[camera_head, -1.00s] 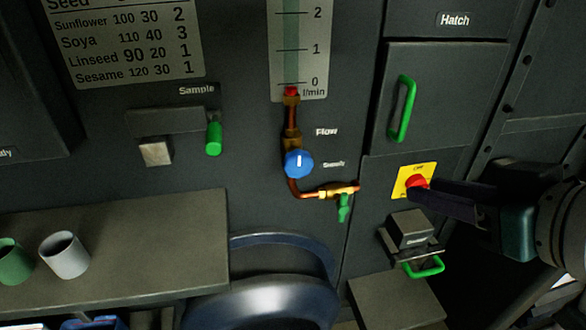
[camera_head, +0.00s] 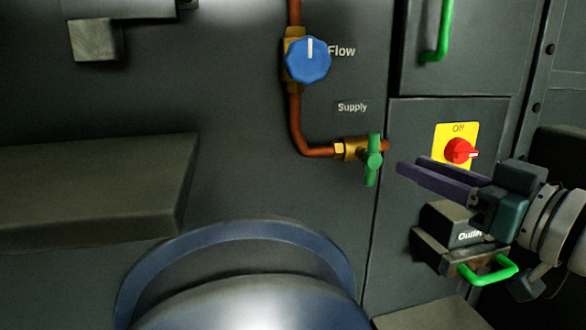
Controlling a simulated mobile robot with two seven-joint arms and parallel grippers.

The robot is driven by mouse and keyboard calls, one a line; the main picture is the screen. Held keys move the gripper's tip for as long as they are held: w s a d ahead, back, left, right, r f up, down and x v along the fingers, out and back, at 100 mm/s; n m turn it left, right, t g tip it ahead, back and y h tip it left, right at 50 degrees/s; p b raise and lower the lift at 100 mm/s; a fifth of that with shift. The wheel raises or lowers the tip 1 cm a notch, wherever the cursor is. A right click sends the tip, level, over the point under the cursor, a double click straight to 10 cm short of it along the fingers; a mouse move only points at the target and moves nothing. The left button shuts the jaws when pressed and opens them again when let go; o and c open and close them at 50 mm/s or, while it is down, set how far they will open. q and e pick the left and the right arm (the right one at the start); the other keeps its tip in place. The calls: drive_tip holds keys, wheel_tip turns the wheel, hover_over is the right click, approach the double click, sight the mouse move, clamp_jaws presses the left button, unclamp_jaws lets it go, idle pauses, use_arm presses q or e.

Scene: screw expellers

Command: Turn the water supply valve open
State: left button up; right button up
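The water supply valve (camera_head: 350,149) is a brass fitting at the right end of a copper pipe, just below the "Supply" label. Its green handle (camera_head: 373,160) stands upright, across the line of the pipe. My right gripper (camera_head: 402,170) comes in from the right with its dark purple fingers pointing left. Its tips are just to the right of the green handle and appear apart from it. The fingers overlap in this view, so the gap between them cannot be judged. My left gripper is not in view.
A blue flow knob (camera_head: 307,60) sits above on the same pipe. A red switch (camera_head: 460,151) on a yellow plate marked "Off" is behind my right gripper. An outlet box with a green handle (camera_head: 487,270) is below. A rounded metal drum (camera_head: 250,305) is below the valve.

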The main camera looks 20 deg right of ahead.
sight(376, 151)
drive_tip(key=b+x, duration=0.3)
drive_tip(key=x, duration=0.6)
drive_tip(key=shift+w+b, duration=0.3)
drive_tip(key=shift+b, duration=0.05)
clamp_jaws()
